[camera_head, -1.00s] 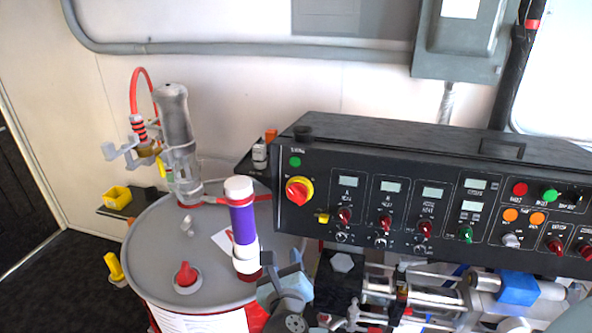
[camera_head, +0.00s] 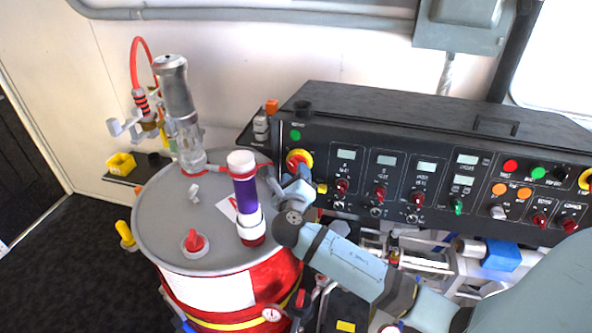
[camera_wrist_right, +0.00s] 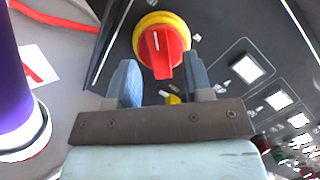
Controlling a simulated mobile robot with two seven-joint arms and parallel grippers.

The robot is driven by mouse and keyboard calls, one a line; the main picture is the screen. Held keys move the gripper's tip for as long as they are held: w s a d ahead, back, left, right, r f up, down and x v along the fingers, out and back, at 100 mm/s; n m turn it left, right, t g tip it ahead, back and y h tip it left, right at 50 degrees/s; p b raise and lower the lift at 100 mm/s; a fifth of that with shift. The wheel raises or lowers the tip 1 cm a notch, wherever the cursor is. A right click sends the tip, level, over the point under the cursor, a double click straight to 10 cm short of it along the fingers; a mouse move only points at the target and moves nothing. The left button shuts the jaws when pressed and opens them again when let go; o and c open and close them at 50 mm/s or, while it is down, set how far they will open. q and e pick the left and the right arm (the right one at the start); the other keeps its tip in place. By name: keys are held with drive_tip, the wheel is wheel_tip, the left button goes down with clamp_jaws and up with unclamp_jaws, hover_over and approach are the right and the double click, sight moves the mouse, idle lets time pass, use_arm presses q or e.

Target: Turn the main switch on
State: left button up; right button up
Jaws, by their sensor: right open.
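The main switch (camera_head: 299,158) is a red knob on a round yellow base at the left end of the black control panel. My right gripper (camera_head: 288,187) is just in front of and below it, partly covering it. In the right wrist view the red knob (camera_wrist_right: 163,48) stands ahead of the two blue fingertips (camera_wrist_right: 163,72). The fingers are open, with the knob's handle pointing down into the gap between them. I cannot tell whether they touch it. My left gripper is not in view.
A purple and white cylinder (camera_head: 245,195) stands on the red drum's grey lid (camera_head: 165,235), close left of my right gripper. The black panel (camera_head: 400,150) extends right with displays and small knobs. Pipes and valves (camera_head: 415,260) lie below it.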

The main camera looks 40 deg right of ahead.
drive_tip(key=shift+w+d, duration=0.45)
drive_tip(key=shift+w, duration=0.05)
clamp_jaws()
